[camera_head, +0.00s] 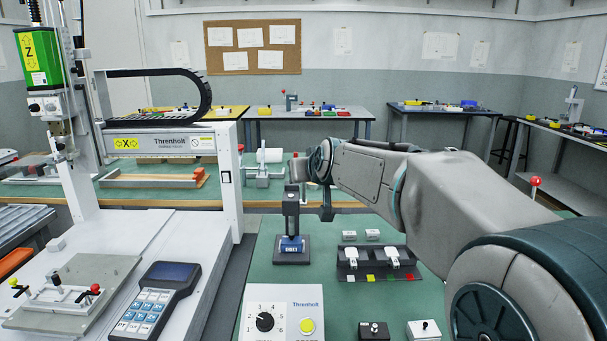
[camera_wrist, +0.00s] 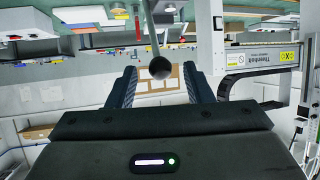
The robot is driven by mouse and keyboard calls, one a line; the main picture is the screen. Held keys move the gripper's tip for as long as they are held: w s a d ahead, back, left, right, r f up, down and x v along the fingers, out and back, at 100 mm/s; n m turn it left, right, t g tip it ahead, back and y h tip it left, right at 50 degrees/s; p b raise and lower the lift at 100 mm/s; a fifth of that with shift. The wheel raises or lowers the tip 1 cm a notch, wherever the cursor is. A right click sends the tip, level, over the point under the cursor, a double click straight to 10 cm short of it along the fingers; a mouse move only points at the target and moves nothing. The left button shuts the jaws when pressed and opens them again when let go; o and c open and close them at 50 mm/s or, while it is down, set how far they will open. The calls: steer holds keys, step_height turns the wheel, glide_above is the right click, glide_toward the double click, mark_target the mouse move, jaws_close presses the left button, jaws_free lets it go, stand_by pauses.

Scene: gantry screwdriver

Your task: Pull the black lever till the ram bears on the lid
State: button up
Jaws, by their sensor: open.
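A small black press (camera_head: 291,203) stands on a dark base on the green bench in the head view. A blue box (camera_head: 291,244) with a pale label sits under its head; I cannot make out the ram's gap to the lid. In the wrist view, which is upside down, the lever's black ball knob (camera_wrist: 160,67) on a thin grey rod shows between the finger ends. My gripper (camera_wrist: 160,84) is open, with a finger on each side of the knob and visible gaps to both. In the head view my wrist largely hides the lever.
A white gantry (camera_head: 232,190) stands left of the press, with a keypad pendant (camera_head: 155,300) in front. A black fixture (camera_head: 378,262) with white parts lies to the right. A control box (camera_head: 283,312) with dial and yellow button stands nearest.

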steer(key=v, duration=0.9)
steer(key=shift+s, duration=0.2)
steer(key=shift+r+p, duration=0.1)
steer(key=shift+p, duration=0.2)
steer(key=s+d+f+m+g+h+p, duration=0.1)
steer(key=s+d+g+p, duration=0.2)
steer(key=s+p, duration=0.4)
steer(key=s+d+f+m+g+h+p, duration=0.1)
steer(key=s+d+g+p, duration=0.2)
steer(key=s+p, duration=0.4)
steer(key=s+d+f+g+h+p, duration=0.1)
steer(key=s+d+g+p, duration=0.2)
steer(key=s+p, duration=0.4)
steer(key=s, duration=0.5)
steer(key=shift+d+f+m+g+p, duration=0.2)
steer(key=shift+d+m+g+p, duration=0.1)
steer(key=shift+d+m+g, duration=0.1)
steer(key=shift+c, duration=0.4)
